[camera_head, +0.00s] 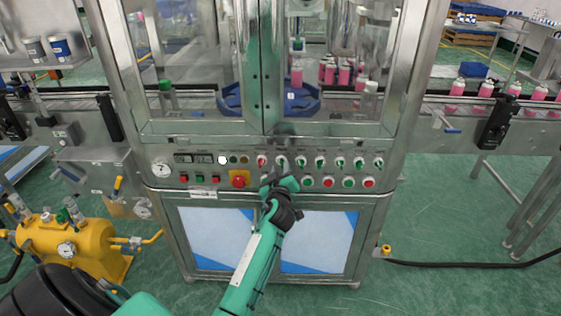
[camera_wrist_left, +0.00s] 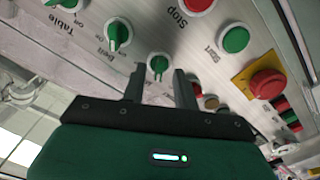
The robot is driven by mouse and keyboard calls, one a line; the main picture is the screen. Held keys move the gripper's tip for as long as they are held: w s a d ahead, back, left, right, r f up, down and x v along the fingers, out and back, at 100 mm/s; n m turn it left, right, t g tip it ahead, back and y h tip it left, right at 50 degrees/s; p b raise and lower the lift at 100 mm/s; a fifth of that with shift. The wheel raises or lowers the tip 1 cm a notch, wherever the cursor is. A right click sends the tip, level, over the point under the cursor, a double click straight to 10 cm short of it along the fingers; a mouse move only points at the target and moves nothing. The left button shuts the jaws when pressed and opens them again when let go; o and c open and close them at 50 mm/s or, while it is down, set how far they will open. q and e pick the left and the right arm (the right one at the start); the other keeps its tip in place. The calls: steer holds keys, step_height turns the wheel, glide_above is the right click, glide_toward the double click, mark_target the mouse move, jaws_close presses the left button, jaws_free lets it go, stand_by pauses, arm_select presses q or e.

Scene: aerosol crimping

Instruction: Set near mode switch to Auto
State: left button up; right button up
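A row of selector switches crosses the control panel of the crimping machine. A red-centred switch (camera_head: 262,160) is at the row's left end, with green-and-white switches to its right. No label reading mode or Auto can be made out, so I cannot tell which is the mode switch. My left gripper (camera_head: 280,183) is just below the row's left part. In the left wrist view its two fingers (camera_wrist_left: 158,85) are apart and empty. A green knob (camera_wrist_left: 158,65) shows between and just beyond the fingertips; contact cannot be told. My right gripper is out of view.
A red emergency stop on a yellow plate (camera_head: 239,179) sits left of my gripper. Green and red push buttons (camera_head: 328,182) lie below the switches. Glass doors are above the panel. A yellow tank (camera_head: 70,245) stands at lower left. Conveyors with pink cans (camera_head: 487,90) run beside the machine.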

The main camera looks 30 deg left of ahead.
arm_select(q)
steer(key=shift+w+a, duration=0.1)
steer(key=shift+w, duration=0.1)
steer(key=shift+r, duration=0.1)
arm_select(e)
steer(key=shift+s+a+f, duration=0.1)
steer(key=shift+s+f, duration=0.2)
arm_select(q)
steer(key=shift+c, duration=0.4)
jaws_close()
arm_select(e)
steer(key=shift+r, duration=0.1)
